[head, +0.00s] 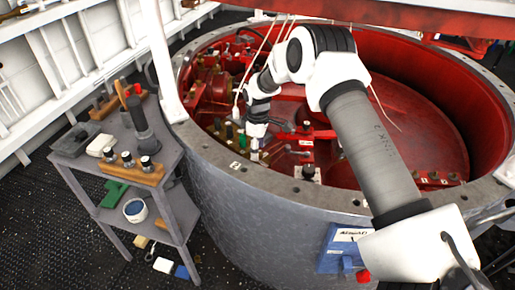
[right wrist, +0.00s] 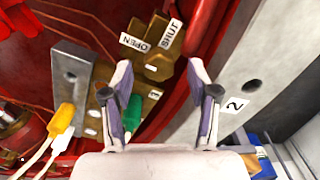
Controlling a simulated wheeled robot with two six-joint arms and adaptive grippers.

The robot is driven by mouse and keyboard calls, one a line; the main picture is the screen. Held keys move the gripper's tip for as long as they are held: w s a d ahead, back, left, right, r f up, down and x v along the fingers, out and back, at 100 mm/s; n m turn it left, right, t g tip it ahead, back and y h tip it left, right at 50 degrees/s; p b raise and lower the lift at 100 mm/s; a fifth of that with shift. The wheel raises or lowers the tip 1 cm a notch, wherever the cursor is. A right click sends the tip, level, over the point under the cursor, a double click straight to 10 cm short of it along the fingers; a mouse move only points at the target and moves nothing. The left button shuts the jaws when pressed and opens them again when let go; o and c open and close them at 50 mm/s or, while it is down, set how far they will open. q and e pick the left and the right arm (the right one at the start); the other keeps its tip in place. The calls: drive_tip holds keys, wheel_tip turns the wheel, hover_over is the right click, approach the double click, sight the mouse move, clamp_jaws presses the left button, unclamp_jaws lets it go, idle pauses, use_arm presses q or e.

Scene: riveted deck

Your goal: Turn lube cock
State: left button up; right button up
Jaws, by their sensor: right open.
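A brass cock (right wrist: 158,58) shows in the right wrist view, with white tags reading OPEN and SHUT on its upper part. My right gripper (right wrist: 160,72) is open, with one finger on each side of the view and the brass cock between and beyond the tips. I cannot tell whether either finger touches it. In the head view my right gripper (head: 255,147) points down inside the near left rim of the red well, and it hides the cock there. My left gripper is not in view.
A green handle (right wrist: 132,113) is close beside the left finger, and a yellow handle (right wrist: 62,118) stands farther left by a grey metal block (right wrist: 72,85). The grey rim (right wrist: 245,75) runs along the right. A grey cart (head: 75,157) with tools stands left of the well.

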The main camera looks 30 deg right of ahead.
drive_tip(key=shift+w+d+f, duration=0.15)
drive_tip(key=shift+w+f, duration=0.05)
drive_tip(key=shift+f, duration=0.65)
drive_tip(key=shift+s+r, duration=0.15)
drive_tip(key=shift+r, duration=0.05)
clamp_jaws()
